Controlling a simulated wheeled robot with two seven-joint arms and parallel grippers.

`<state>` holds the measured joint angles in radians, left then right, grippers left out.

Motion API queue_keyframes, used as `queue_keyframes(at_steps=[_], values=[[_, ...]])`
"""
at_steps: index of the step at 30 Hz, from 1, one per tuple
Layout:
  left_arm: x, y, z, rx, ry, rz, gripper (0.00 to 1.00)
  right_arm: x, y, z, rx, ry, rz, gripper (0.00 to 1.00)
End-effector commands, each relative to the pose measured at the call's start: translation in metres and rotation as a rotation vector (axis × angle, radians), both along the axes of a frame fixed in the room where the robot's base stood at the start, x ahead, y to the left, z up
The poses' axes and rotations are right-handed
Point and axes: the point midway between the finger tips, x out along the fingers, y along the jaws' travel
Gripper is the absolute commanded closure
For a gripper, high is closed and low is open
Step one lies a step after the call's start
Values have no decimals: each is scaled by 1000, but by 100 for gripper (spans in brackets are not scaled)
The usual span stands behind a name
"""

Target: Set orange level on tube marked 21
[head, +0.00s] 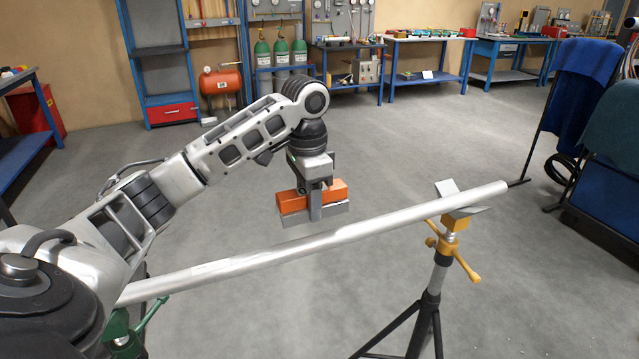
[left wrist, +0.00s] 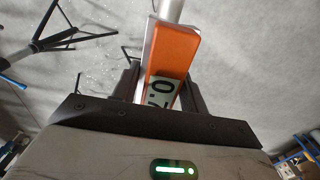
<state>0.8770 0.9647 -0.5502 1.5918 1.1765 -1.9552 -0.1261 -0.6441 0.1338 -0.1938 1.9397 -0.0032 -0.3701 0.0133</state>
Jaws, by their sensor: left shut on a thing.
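The orange level (head: 338,191) is held in my left gripper (head: 314,203), above and behind the metal tube in the head view. In the left wrist view the orange level (left wrist: 172,52) sits between the dark jaws (left wrist: 155,85), with part of a digital readout showing. The long silver tube (head: 330,238) slopes up from lower left to right, resting on a yellow-headed stand (head: 448,247) and a green support (head: 122,338). Its end also shows in the left wrist view (left wrist: 171,9). I cannot read a 21 on it. The level appears apart from the tube. My right gripper is not in view.
The black tripod legs (head: 408,338) spread under the right end of the tube. Blue curtains (head: 583,88) hang on a frame at the right. Workbenches (head: 430,45) and a blue shelf (head: 160,60) stand along the back wall. The floor between is clear.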

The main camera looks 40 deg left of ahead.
Motion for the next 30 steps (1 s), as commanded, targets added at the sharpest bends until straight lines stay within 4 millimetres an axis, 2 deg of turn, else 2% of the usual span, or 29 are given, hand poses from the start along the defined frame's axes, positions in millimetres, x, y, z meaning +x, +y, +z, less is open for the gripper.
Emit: queue_keyframes(at_steps=[4,18,30], values=[[0,2,-4,0,2,-5,83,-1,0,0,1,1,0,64],[0,2,-42,0,0,-3,83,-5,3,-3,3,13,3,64],[0,2,-45,0,-1,-3,83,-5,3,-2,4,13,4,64]])
